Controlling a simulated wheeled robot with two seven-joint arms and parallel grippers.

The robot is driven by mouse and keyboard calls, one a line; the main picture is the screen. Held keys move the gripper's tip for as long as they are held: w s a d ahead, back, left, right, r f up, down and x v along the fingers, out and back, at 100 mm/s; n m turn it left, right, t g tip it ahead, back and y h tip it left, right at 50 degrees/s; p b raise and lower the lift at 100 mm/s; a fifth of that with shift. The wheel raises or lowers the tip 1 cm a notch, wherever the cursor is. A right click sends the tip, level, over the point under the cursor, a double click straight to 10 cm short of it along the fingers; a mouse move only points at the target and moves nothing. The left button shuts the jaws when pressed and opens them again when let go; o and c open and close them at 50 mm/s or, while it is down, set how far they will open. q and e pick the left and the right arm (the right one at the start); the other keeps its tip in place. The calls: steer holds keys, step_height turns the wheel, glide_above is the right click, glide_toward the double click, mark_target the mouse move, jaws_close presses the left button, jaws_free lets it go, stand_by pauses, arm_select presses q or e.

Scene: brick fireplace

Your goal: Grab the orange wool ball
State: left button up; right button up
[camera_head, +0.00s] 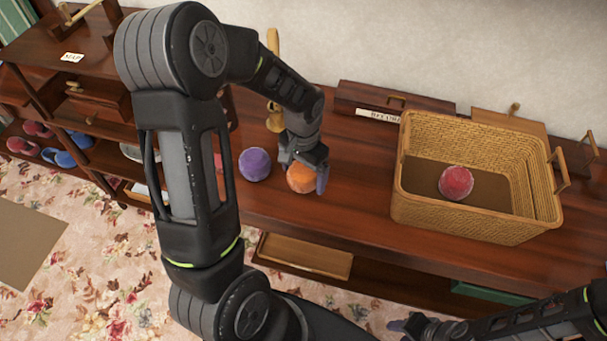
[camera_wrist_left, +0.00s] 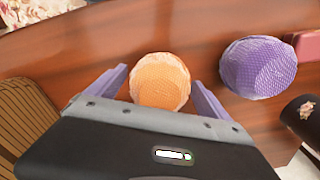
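The orange wool ball (camera_head: 300,179) rests on the dark wooden bench, and it also shows in the left wrist view (camera_wrist_left: 160,80). My left gripper (camera_head: 305,172) is right over it, with its purple fingers (camera_wrist_left: 162,88) on either side of the ball. The fingers are spread, and narrow gaps seem to show between them and the ball. My right gripper (camera_head: 408,326) is low at the bottom right, away from the ball; its finger opening is not clear.
A purple wool ball (camera_head: 254,164) sits just left of the orange one, also in the wrist view (camera_wrist_left: 258,67). A wicker basket (camera_head: 420,207) on the right holds a red ball (camera_head: 456,183). A brass bell-like object (camera_head: 274,117) stands behind. Shoes (camera_head: 58,157) fill a left shelf.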

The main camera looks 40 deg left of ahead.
mark_target(303, 167)
arm_select(q)
steer(key=c, duration=1.3)
steer(key=shift+r, duration=0.1)
step_height(303, 167, up, 10)
steer(key=shift+f+b, duration=0.1)
steer(key=shift+b, duration=0.35)
